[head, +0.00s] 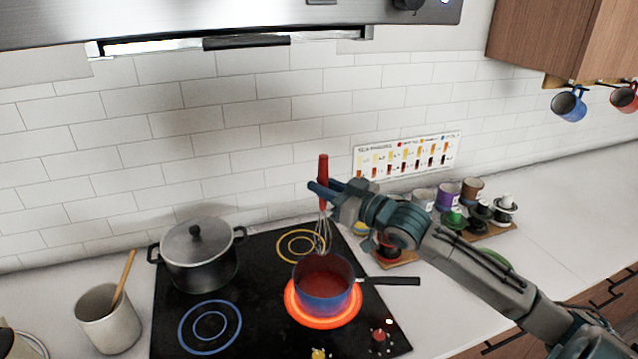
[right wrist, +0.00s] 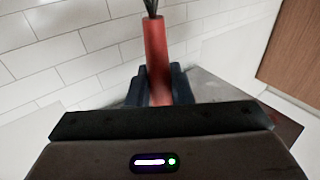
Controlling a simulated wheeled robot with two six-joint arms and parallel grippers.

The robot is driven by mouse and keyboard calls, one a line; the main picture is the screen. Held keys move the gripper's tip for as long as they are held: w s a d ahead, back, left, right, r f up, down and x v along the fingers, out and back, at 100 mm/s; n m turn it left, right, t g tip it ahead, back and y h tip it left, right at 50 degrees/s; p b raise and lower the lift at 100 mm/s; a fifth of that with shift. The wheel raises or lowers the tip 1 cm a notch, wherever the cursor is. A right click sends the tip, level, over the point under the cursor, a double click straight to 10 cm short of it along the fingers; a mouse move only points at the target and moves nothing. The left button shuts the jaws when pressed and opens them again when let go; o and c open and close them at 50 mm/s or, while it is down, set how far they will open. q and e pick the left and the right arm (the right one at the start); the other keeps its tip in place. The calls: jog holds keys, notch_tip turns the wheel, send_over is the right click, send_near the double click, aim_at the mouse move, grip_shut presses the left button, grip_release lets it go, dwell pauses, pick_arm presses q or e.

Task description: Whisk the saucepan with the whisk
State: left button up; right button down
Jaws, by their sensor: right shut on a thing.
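The blue saucepan (head: 325,291) with a black handle sits on a glowing red burner of the black cooktop. It holds a red liquid. My right gripper (head: 322,189) is shut on the red handle of the whisk (head: 323,167), above the back of the saucepan. The whisk is upright with its wire end down, at the pan's back rim; I cannot tell whether the wires touch the liquid. In the right wrist view the red whisk handle (right wrist: 156,60) stands between the two fingers. My left gripper is not in view.
A dark lidded pot (head: 198,262) stands on the cooktop's back left. A beige crock (head: 107,320) with a wooden utensil is left of the cooktop. Small jars (head: 470,192) stand on a wooden tray at the right. Mugs (head: 568,105) hang under the cabinet.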

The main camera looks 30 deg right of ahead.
aim_at(326, 213)
jog(key=shift+s+f+b, duration=0.3)
jog(key=shift+f+b, duration=0.25)
jog(key=shift+s+f+b, duration=0.25)
jog(key=shift+f+b, duration=0.25)
jog(key=f+b, duration=0.1)
jog(key=f, duration=0.1)
jog(key=f+b, duration=0.1)
jog(key=b, duration=0.1)
jog(key=shift+w+f, duration=0.35)
jog(key=shift+w, duration=0.05)
jog(key=shift+s+f+b, duration=0.1)
jog(key=shift+f+b, duration=0.2)
jog(key=shift+b, duration=0.05)
notch_tip(326, 213, down, 4)
jog(key=b, duration=0.2)
jog(key=shift+r+b, duration=0.25)
jog(key=shift+b, duration=0.15)
notch_tip(326, 213, down, 3)
jog(key=b, duration=0.2)
jog(key=shift+b, duration=0.3)
jog(key=shift+f+b, duration=0.3)
jog(key=shift+f, duration=0.05)
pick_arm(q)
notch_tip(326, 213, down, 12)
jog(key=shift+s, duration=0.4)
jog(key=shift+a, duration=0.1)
